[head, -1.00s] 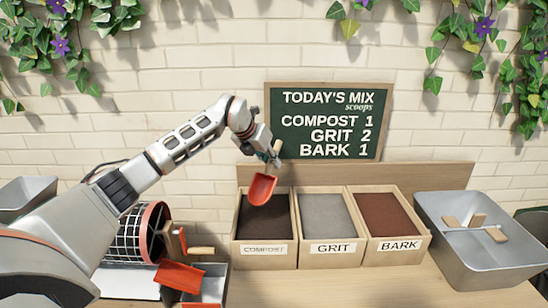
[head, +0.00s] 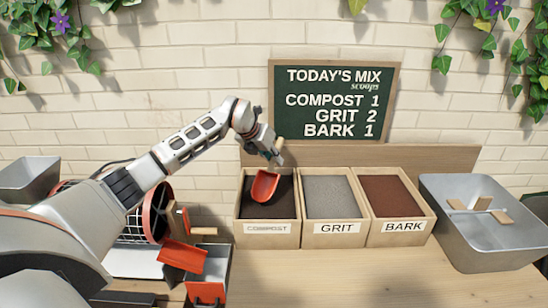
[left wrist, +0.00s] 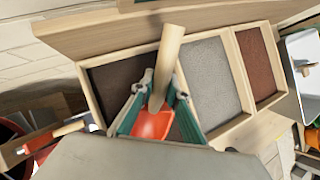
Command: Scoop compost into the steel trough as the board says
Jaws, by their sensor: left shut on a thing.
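My left gripper (head: 274,154) is shut on the wooden handle (left wrist: 168,62) of a red scoop (head: 265,186). The scoop's bowl hangs tilted over the compost bin (head: 267,229); I cannot tell whether it touches the dark compost (head: 285,205). In the left wrist view the red bowl (left wrist: 153,122) shows between the fingers, partly hidden by my gripper. The steel trough (head: 490,255) stands at the far right, with wooden-handled tools (head: 485,203) in it. The chalkboard (head: 333,103) reads compost 1, grit 2, bark 1. My right gripper is not in view.
The grit bin (head: 338,228) and bark bin (head: 402,226) stand right of the compost. A wooden back panel (head: 430,157) rises behind the bins. The table front (head: 340,280) is clear.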

